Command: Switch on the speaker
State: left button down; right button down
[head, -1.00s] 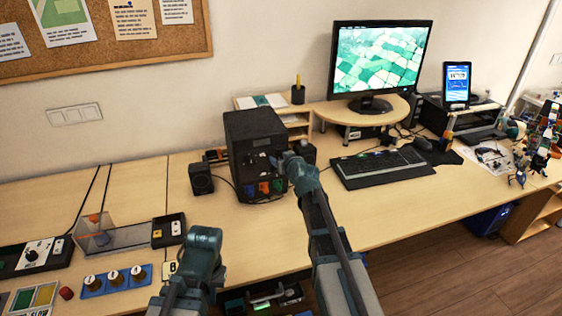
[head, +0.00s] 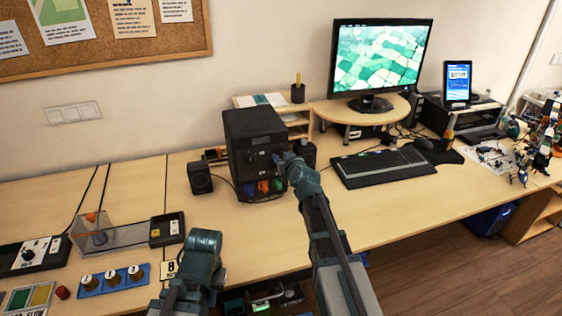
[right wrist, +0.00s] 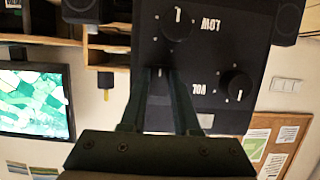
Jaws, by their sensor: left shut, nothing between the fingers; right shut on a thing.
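The speaker set has a large black box (head: 253,140) on the desk, with small speakers beside it. One small speaker (head: 200,178) stands to its left; another (head: 303,153) is partly behind my right arm. In the right wrist view the box front (right wrist: 210,60) appears upside down, with LOW and VOL lettering and two round knobs. My right gripper (right wrist: 160,76) is at this front, between and below the knobs in that view. It is shut on a small control there, mostly hidden by the fingers. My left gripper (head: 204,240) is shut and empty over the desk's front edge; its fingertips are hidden.
A keyboard (head: 382,168) and a monitor (head: 380,62) are right of the box. A clear bin (head: 112,238), a control panel (head: 34,255) and a blue knob block (head: 113,281) lie at the left.

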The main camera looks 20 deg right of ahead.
pick_arm(q)
notch_tip(320, 180, down, 4)
jog(key=b, duration=0.3)
jog(key=shift+f, duration=0.25)
pick_arm(e)
jog(key=shift+f+t, duration=0.25)
jog(key=shift+t, duration=0.85)
jog(key=c, duration=0.6)
grip_release()
jog(key=shift+c, duration=0.2)
jog(key=shift+s, duration=0.1)
